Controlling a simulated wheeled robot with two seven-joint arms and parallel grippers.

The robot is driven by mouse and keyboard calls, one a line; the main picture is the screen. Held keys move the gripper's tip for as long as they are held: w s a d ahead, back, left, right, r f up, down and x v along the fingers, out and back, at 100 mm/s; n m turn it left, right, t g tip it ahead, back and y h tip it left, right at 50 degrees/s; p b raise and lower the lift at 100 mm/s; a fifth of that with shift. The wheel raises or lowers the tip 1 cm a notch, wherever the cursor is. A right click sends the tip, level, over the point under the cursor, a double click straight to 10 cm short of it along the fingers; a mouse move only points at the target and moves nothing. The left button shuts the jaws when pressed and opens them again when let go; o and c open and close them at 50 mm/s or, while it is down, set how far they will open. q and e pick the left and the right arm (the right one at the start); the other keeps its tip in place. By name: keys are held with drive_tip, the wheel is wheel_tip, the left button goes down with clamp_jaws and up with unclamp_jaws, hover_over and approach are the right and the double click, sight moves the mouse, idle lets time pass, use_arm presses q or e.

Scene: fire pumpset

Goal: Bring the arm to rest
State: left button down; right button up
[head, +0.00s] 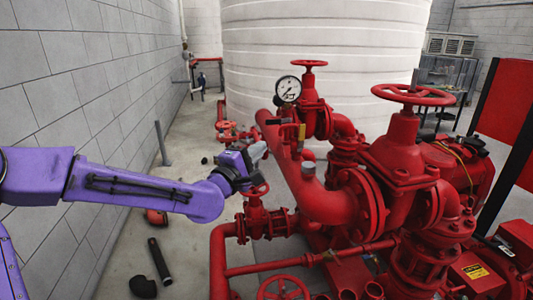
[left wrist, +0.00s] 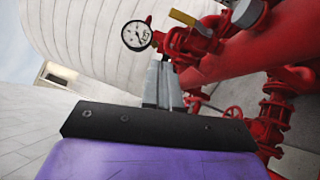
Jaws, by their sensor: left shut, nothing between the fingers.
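My left arm comes in from the left in the head view. Its gripper (head: 257,151) is in front of the white tank, just left of the thick red pipe (head: 310,190). The fingers are together with nothing between them; they also show in the left wrist view (left wrist: 163,84), pointing toward the red pipework. I cannot tell from the picture how much room is between the fingertips and the pipe. My right gripper is in neither view.
A pressure gauge (head: 288,89), red valves with handwheels (head: 413,95) and a red pump stand at the right. A white tank (head: 310,60) is behind. A grey block wall (head: 60,70) runs along the left. Black pipe pieces (head: 159,261) lie on the floor.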

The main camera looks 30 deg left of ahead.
use_arm(q)
drive_tip(key=s+f+m+g+y, duration=0.1)
drive_tip(key=s+f+m+g, duration=0.15)
drive_tip(key=f, duration=0.75)
drive_tip(key=s+f+m+g+y, duration=0.2)
drive_tip(key=s+f+g, duration=0.15)
drive_tip(key=f, duration=0.65)
drive_tip(key=s+f+m+g+y, duration=0.15)
drive_tip(key=s+f, duration=0.25)
drive_tip(key=f, duration=0.5)
drive_tip(key=s+f+m+g, duration=0.3)
drive_tip(key=s+f, duration=0.7)
drive_tip(key=s, duration=0.4)
drive_tip(key=s+a+f+m+g+y, duration=0.1)
drive_tip(key=s+f+m+g, duration=0.1)
drive_tip(key=s+f+g, duration=0.4)
drive_tip(key=s+f, duration=0.5)
drive_tip(key=s, duration=0.3)
drive_tip(key=shift+a+m, duration=0.2)
drive_tip(key=shift+m, duration=0.2)
drive_tip(key=shift+f, duration=0.1)
drive_tip(key=shift+w+d, duration=0.15)
drive_tip(key=shift+d, duration=0.15)
